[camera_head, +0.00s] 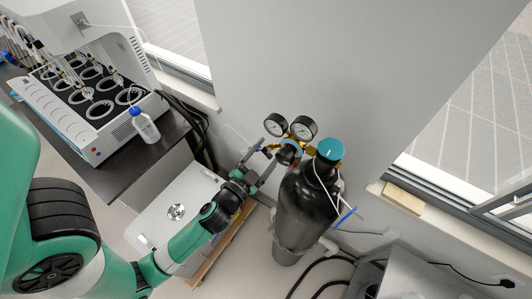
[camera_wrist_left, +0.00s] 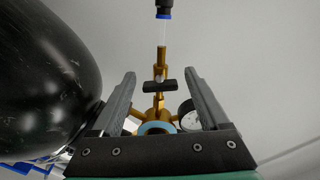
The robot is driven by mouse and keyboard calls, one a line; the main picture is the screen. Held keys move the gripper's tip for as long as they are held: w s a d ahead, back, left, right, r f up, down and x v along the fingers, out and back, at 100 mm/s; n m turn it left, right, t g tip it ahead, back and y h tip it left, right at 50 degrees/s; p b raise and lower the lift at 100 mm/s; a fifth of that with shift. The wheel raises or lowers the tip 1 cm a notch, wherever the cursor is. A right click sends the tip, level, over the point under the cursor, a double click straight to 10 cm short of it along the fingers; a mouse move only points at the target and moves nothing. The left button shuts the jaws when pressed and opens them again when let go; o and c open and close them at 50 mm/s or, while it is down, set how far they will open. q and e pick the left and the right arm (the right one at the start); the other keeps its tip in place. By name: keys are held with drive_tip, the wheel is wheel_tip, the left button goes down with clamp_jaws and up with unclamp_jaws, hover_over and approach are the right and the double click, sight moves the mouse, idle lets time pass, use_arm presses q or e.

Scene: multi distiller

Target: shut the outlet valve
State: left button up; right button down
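The outlet valve is a small black handle (camera_wrist_left: 160,87) on a brass outlet stem, seen in the left wrist view between my fingers. My left gripper (camera_head: 261,160) is beside the regulator in the head view. Its fingers stand open on either side of the handle in the wrist view (camera_wrist_left: 161,79), with a gap on both sides. The brass regulator has two gauges (camera_head: 303,128) and a teal knob (camera_wrist_left: 157,127). The valve handle is hard to make out in the head view. My right gripper is not in view.
The dark gas cylinder (camera_head: 305,212) with a teal top (camera_head: 330,149) stands close to my left gripper and fills the left of the wrist view (camera_wrist_left: 40,75). A distiller (camera_head: 85,100) sits on a dark bench at left. The grey wall (camera_head: 300,55) is behind.

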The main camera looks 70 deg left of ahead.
use_arm(q)
drive_tip(key=b+v, duration=0.6)
drive_tip(key=v, duration=0.5)
drive_tip(key=shift+s+d, duration=0.2)
drive_tip(key=shift+s, duration=0.05)
idle(0.3)
